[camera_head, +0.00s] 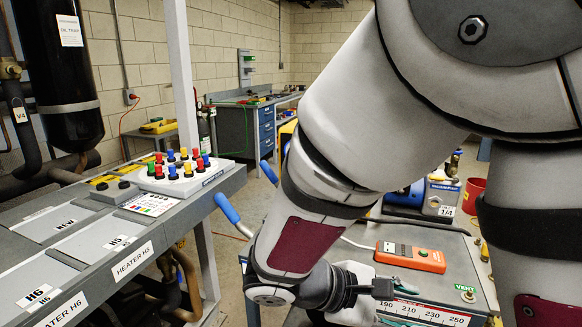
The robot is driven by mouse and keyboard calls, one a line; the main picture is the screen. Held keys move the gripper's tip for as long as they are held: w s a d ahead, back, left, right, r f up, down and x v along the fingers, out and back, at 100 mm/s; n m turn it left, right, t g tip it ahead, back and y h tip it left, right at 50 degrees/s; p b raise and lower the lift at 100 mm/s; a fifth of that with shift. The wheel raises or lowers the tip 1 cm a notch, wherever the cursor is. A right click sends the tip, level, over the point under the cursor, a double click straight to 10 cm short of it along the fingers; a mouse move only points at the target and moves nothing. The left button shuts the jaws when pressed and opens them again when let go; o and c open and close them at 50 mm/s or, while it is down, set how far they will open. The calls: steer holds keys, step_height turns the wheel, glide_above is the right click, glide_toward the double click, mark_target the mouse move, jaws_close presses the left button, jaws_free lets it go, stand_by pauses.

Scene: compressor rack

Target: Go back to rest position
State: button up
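My arm fills the right half of the head view, bent with its elbow high and its lower part reaching down to the middle bottom. My gripper (378,288) is small and dark at the end of the wrist, over the front of a grey cart top (455,265). It is partly hidden by my wrist, and its fingers are not clear enough to tell open from shut. I see no object held in it. I cannot tell whether it touches the cart.
A grey rack bench (75,250) runs along the left, with a round board of coloured knobs (180,175) on it. An orange meter (410,256) lies on the cart near my gripper. A blue-handled bar (228,208) sticks up between them. A workbench (245,125) stands behind.

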steer(key=s+d+r+m+g+y, duration=0.2)
steer(key=s+d+m+y, duration=0.1)
steer(key=s, duration=0.3)
steer(key=s+d+r+m+g+y, duration=0.2)
steer(key=s+m+y, duration=0.1)
steer(key=s+m, duration=0.15)
steer(key=s+a+r+m+t+y, duration=0.35)
steer(key=s+y, duration=0.25)
steer(key=s, duration=0.3)
step_height(320, 180, up, 15)
steer(key=t+p, duration=0.2)
steer(key=p, duration=1.2)
steer(key=shift+a+m+t, duration=0.15)
steer(key=shift+m+t, duration=0.2)
steer(key=shift+m, duration=0.05)
steer(key=shift+r, duration=0.1)
steer(key=shift+a, duration=0.1)
